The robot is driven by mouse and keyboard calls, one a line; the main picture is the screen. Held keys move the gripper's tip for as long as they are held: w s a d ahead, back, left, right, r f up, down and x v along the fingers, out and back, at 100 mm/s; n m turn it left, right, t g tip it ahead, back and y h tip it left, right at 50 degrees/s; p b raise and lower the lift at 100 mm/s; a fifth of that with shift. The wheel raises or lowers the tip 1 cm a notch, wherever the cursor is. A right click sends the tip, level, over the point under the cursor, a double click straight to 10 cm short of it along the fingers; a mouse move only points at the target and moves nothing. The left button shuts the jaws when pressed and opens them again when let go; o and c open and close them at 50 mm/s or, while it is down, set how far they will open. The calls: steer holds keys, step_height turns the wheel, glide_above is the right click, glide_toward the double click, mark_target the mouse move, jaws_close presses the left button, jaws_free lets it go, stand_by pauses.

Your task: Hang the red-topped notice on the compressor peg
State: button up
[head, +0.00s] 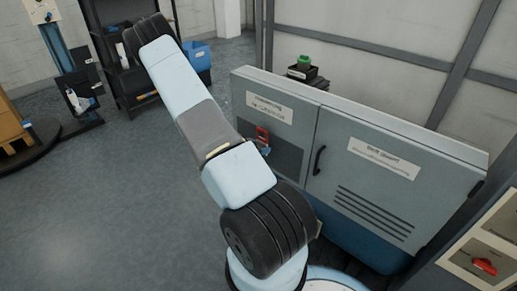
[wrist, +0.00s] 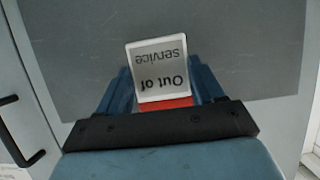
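The notice (wrist: 162,72) shows in the wrist view as a light plate reading "Out of service", upside down, with its red band (wrist: 166,104) at the picture's lower edge. The blue fingers of my gripper (wrist: 163,88) lie at its two sides and appear to hold it. In the head view, a small red patch (head: 262,133) and a bit of blue show just past my arm, in front of the compressor cabinet's dark panel (head: 285,158). My arm hides most of the gripper there. I cannot make out the peg in either view.
The grey-blue cabinet has a black door handle (head: 318,160) beside the panel and white labels. A green-topped item (head: 304,63) stands behind it. A dark shelf (head: 125,75) and a blue bin (head: 197,56) are at the back left.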

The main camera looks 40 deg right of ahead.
steer(key=o, duration=0.5)
steer(key=shift+a, duration=0.1)
steer(key=v, duration=1.3)
steer(key=shift+a+r, duration=0.15)
steer(key=shift+a, duration=0.15)
